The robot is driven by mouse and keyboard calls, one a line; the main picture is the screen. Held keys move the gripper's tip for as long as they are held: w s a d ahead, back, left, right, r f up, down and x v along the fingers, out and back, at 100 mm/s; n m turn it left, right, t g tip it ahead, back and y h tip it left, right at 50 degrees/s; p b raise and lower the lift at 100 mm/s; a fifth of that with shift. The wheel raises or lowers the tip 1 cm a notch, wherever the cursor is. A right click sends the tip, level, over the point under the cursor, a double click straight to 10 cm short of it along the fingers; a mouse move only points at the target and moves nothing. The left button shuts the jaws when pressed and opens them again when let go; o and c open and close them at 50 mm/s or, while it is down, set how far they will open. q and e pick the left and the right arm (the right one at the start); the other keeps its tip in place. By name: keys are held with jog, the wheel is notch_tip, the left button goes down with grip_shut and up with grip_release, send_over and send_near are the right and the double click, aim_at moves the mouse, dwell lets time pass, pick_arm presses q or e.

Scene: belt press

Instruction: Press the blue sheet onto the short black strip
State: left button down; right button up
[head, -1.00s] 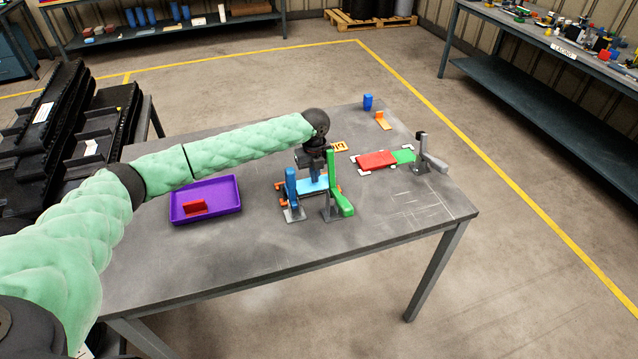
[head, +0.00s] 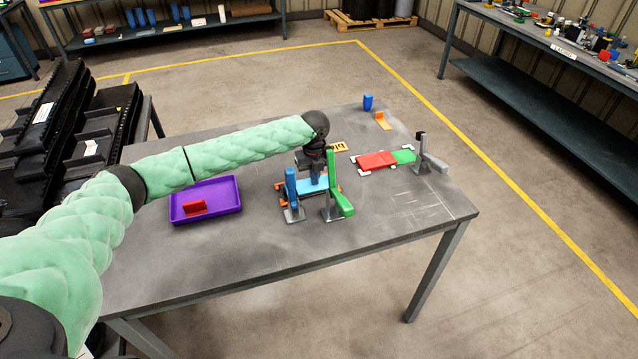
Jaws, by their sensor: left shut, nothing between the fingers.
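The blue sheet (head: 311,187) lies flat on the table between a blue upright clamp and a green upright clamp. An orange edge shows around it. My left gripper (head: 316,182) points down onto the blue sheet, its fingers shut with nothing between them. It appears to touch the sheet, but exact contact is too small to tell. The short black strip is not clearly visible; it may be hidden under the sheet or behind my gripper. My right gripper is not in view.
The blue clamp (head: 291,190) and green clamp (head: 333,185) stand close beside my gripper. A purple tray (head: 230,205) holds a red piece (head: 194,207). Red (head: 377,161) and green (head: 403,156) plates lie right, by a grey clamp (head: 428,160). The front table area is clear.

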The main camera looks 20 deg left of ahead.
pick_arm(q)
jog(key=shift+r+p, duration=2.65)
jog(key=shift+r, duration=0.8)
